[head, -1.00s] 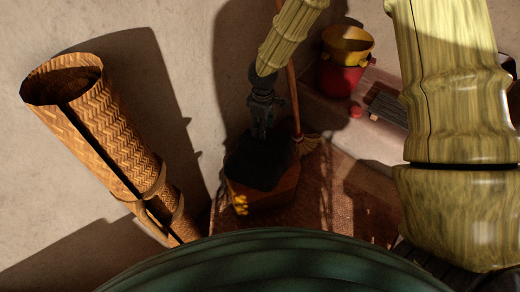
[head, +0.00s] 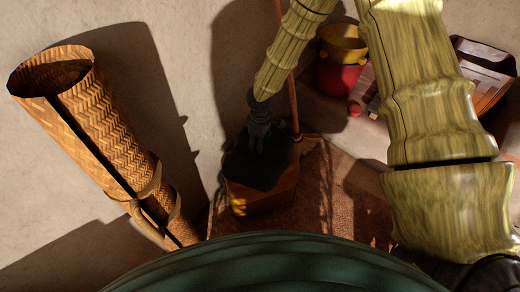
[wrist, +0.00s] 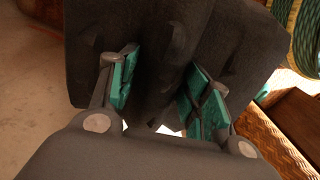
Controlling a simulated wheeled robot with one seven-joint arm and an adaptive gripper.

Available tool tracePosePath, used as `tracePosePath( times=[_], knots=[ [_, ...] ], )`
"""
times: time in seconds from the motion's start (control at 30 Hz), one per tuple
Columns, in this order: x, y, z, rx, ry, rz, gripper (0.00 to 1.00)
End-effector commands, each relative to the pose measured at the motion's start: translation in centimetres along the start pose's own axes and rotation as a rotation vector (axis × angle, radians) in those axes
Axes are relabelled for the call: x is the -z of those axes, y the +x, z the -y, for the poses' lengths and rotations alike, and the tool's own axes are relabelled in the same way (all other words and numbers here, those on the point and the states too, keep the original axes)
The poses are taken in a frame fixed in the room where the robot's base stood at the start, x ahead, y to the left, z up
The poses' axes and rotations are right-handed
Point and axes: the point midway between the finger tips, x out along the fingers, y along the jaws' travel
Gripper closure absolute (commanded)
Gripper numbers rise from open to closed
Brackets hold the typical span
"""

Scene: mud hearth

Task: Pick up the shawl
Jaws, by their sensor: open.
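The shawl (head: 254,170) is a dark grey, almost black, folded cloth. It lies draped on top of a wooden box-like seat (head: 268,202) near the wall. My gripper (head: 262,146) points down at the upper part of the shawl. In the wrist view, my gripper (wrist: 160,72) has its two teal-padded fingers apart, with a ridge of the shawl (wrist: 92,38) between them. I cannot tell whether the pads touch the cloth. The shawl's far side and underside are hidden.
A rolled woven mat (head: 112,125) leans at the left. Behind the seat stands a broom (head: 292,85). A yellow pot (head: 343,44) sits on a red one (head: 338,76) at the back right. A brown woven rug (head: 312,200) covers the floor.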

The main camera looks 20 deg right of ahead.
Motion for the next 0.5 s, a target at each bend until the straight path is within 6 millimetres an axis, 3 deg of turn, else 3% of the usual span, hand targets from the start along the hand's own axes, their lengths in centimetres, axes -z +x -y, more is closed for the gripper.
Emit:
tracePosePath(
  times=[0.2,0.43,0.5],
  knots=[
    [0.02,0.02,-0.01,0.0,0.0,-0.001,0.52],
    [0.0,0.02,-0.01,0.0,0.0,0.0,0.92],
    [0.0,0.02,-0.01,0.0,0.0,0.0,0.94]
  ],
)
